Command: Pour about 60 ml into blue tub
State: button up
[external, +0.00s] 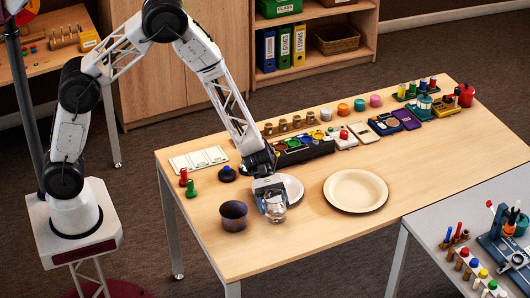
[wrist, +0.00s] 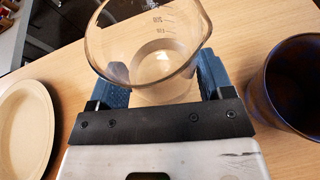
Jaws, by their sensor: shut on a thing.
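My gripper (external: 269,190) is shut on a clear glass measuring jug (external: 275,213). In the wrist view the jug (wrist: 150,45) sits between the blue fingers (wrist: 168,88), with printed marks on its wall and its spout to the upper right. It looks roughly upright. I cannot tell how much liquid is in it. The blue tub (external: 233,217), dark blue with a brownish tint, stands on the table just left of the jug. In the wrist view the tub (wrist: 290,85) is at the right edge, apart from the jug, its inside dark.
A cream plate (external: 357,190) lies to the right and a white dish (external: 293,187) lies behind the jug. A paint tray (external: 300,150) is farther back.

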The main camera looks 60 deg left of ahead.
jog(key=shift+s+a+r+m+t+h, duration=0.2)
jog(key=shift+s+m+t+h, duration=0.2)
jog(key=shift+m, duration=0.2)
jog(key=shift+s+a+r+m+t+h, duration=0.15)
jog(key=shift+s+m+t+h, duration=0.2)
jog(key=shift+m, duration=0.25)
jog(key=shift+s+a+r+m+t+h, duration=0.2)
jog(key=shift+s+r+m+h, duration=0.2)
jog(key=shift+r+m, duration=0.35)
jog(key=shift+s+a+r+m+t+h, duration=0.2)
jog(key=shift+r+m+h, duration=0.3)
jog(key=shift+m, duration=0.5)
jog(key=shift+s+a+r+m+t+h, duration=0.15)
jog(key=shift+s+r+m+h, duration=0.3)
jog(key=shift+r+m, duration=0.3)
jog(key=shift+d, duration=0.1)
jog(key=shift+r+m+h, duration=0.4)
jog(key=shift+m+h, duration=0.05)
jog(key=shift+m, duration=0.4)
jog(key=shift+r+m+h, duration=0.4)
jog(key=shift+m+h, duration=0.05)
jog(key=shift+m, duration=0.4)
jog(key=shift+s+a+r+m, duration=0.2)
jog(key=shift+s+m, duration=0.2)
jog(key=shift+s+a+r+m+g+h, duration=0.1)
jog(key=shift+s+r+m+g+h, duration=0.05)
jog(key=shift+s+m, duration=0.15)
jog(key=shift+s+a+r+m+g+h, duration=0.1)
jog(key=shift+s+m+g+h, duration=0.1)
jog(key=shift+s, duration=0.15)
